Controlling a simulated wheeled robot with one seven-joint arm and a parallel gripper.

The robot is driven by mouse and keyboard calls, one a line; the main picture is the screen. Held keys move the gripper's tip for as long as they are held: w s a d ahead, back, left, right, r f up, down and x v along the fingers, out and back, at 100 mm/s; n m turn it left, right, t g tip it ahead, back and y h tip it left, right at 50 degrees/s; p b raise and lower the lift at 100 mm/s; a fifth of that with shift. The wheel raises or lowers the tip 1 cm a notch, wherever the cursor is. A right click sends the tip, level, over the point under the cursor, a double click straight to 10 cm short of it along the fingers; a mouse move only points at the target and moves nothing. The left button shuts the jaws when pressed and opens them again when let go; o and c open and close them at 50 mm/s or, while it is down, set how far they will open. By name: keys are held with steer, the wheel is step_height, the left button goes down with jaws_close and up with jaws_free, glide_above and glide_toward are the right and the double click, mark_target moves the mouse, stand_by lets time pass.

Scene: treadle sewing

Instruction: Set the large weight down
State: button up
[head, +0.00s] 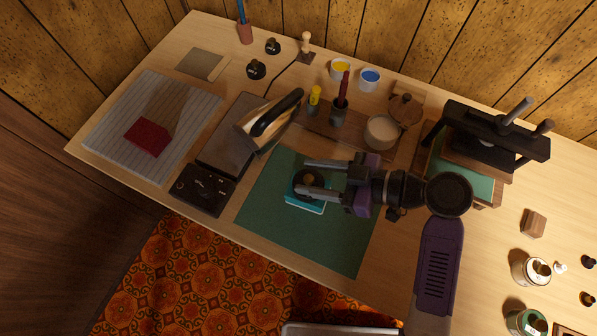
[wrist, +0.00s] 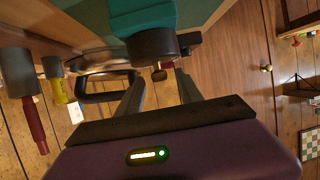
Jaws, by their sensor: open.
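The large weight (head: 298,181) is a dark round disc with a brownish knob. It rests on a teal block or book (head: 306,208) on the green cutting mat (head: 270,217). My gripper (head: 306,177) is over the weight, its fingers open on either side of the knob. In the wrist view the weight (wrist: 152,45) stands just beyond my open fingertips, with its knob (wrist: 159,74) pointing toward them. The teal block (wrist: 140,18) is against its other face. The fingers hide part of the weight in the head view.
A clothes iron (head: 270,120) on a dark slab is left of the mat. Two small dark weights (head: 256,69) (head: 272,46) stand farther back. A cream cup (head: 381,132) and a black press (head: 490,137) are behind and right. The mat's front part is clear.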

steer(key=v, duration=0.8)
steer(key=shift+b, duration=0.3)
